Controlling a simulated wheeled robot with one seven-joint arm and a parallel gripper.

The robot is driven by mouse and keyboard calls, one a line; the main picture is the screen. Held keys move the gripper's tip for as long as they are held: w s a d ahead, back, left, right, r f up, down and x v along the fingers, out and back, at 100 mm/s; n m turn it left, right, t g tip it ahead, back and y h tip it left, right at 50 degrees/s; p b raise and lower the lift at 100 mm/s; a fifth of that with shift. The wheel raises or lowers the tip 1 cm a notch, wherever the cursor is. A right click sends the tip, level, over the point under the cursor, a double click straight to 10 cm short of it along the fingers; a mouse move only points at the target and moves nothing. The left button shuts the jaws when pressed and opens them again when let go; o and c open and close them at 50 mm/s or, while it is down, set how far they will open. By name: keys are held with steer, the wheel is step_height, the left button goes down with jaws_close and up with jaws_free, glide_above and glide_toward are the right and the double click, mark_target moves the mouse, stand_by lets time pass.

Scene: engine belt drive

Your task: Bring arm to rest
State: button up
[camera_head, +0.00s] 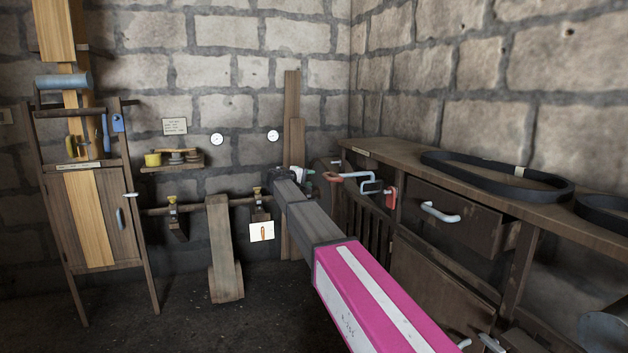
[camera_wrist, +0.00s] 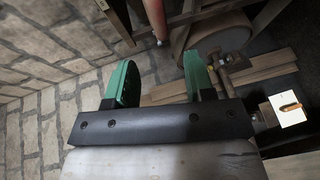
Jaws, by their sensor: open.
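My arm reaches forward from the lower right of the head view, with its magenta link nearest the camera. Its far end is by the back wall, near the shaft (camera_head: 240,201), and my gripper's fingers are hard to make out there. In the wrist view my gripper (camera_wrist: 160,80) is open, its two green fingers wide apart. Nothing is between them. A round wheel (camera_wrist: 222,37) on a shaft lies beyond the right finger.
A bench (camera_head: 470,187) with a black belt (camera_head: 465,180) on top runs along the right wall. Red clamps (camera_head: 391,196) hang at its far end. A wooden rack (camera_head: 100,210) stands left. A wooden post (camera_head: 222,245) stands left of my arm. Open floor lies in front.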

steer(key=shift+s+a, duration=0.15)
steer(key=s+d+f+m+g+y, duration=0.1)
steer(key=s+d+f+g+y, duration=0.15)
steer(key=s+d+f, duration=0.65)
steer(key=s+d+f+m+g+y, duration=0.25)
steer(key=s+d+f, duration=0.25)
steer(key=s+f, duration=0.75)
steer(key=s+d+f+m+g+y, duration=0.1)
steer(key=s+f+y, duration=0.1)
steer(key=s+f, duration=0.3)
steer(key=s+d+f+m+g+y, duration=0.1)
steer(key=s+f, duration=0.4)
steer(key=s, duration=0.7)
steer(key=s+d+f+m+g+y, duration=0.1)
steer(key=s+f+m+g+y, duration=0.1)
steer(key=s, duration=0.6)
step_height(320, 180, down, 4)
steer(key=shift+s+d+r+g+y, duration=0.2)
steer(key=shift+s+d+g+y, duration=0.2)
steer(key=shift+g+y, duration=0.45)
